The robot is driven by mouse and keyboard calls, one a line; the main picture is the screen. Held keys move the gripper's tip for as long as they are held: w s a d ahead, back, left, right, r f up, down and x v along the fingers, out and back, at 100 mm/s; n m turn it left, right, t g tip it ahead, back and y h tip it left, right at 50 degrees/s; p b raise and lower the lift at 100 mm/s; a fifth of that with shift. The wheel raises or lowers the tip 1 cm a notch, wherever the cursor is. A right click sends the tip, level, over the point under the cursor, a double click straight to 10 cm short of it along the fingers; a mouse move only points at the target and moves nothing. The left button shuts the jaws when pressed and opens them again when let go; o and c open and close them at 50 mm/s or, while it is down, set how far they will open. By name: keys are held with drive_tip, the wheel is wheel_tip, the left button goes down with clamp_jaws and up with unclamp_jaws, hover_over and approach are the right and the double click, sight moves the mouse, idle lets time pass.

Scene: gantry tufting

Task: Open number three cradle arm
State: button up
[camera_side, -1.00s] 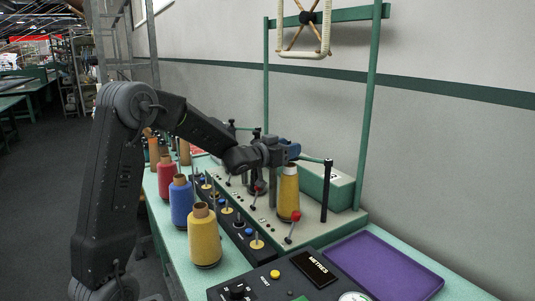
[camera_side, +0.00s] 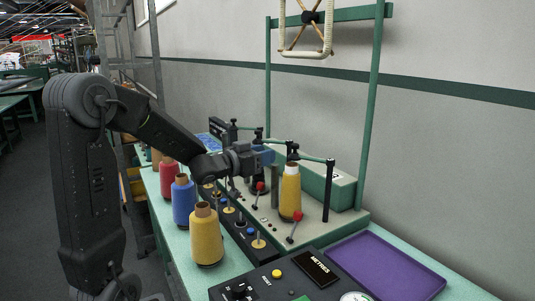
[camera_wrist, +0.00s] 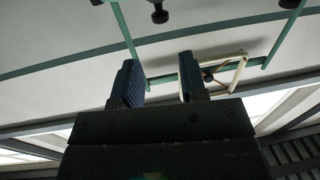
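My gripper (camera_side: 262,155) is above the grey-green bench unit, left of the front yellow cone's top. Its two blue-padded fingers stand apart in the wrist view (camera_wrist: 160,80), with nothing between them. The nearest cradle arm (camera_side: 316,159) is a green bar running left from a black post (camera_side: 327,190) to a black tip at the yellow cone (camera_side: 290,192). More black-tipped cradle arms show behind the gripper, partly hidden. I cannot read which is number three. Red-knobbed levers (camera_side: 297,216) stand at the unit's front edge.
Yellow (camera_side: 206,238), blue (camera_side: 183,203) and red (camera_side: 168,180) cones stand on the left of the bench. A purple tray (camera_side: 385,266) and a control panel (camera_side: 290,277) lie in front. A green frame (camera_side: 370,110) with a hanging reel (camera_side: 307,50) rises behind.

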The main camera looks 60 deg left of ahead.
sight(293, 146)
drive_tip(key=n, duration=0.2)
drive_tip(key=s+d+n, duration=0.1)
drive_tip(key=n, duration=0.1)
drive_tip(key=shift+r, duration=0.4)
drive_tip(key=c, duration=0.5)
drive_tip(key=n, duration=0.2)
drive_tip(key=s+n+g, duration=0.1)
drive_tip(key=shift+d+r+n, duration=0.25)
drive_tip(key=shift+r+n, duration=0.05)
drive_tip(key=shift+n, duration=0.1)
clamp_jaws()
drive_tip(key=w+n, duration=0.3)
drive_tip(key=w+a+n, duration=0.1)
drive_tip(key=w+n, duration=0.3)
drive_tip(key=w+a+f+n+g, duration=0.1)
drive_tip(key=w+n, duration=0.2)
drive_tip(key=shift+w+a+n+y, duration=0.1)
drive_tip(key=shift+w+n+y, duration=0.15)
drive_tip(key=shift+n+y, duration=0.15)
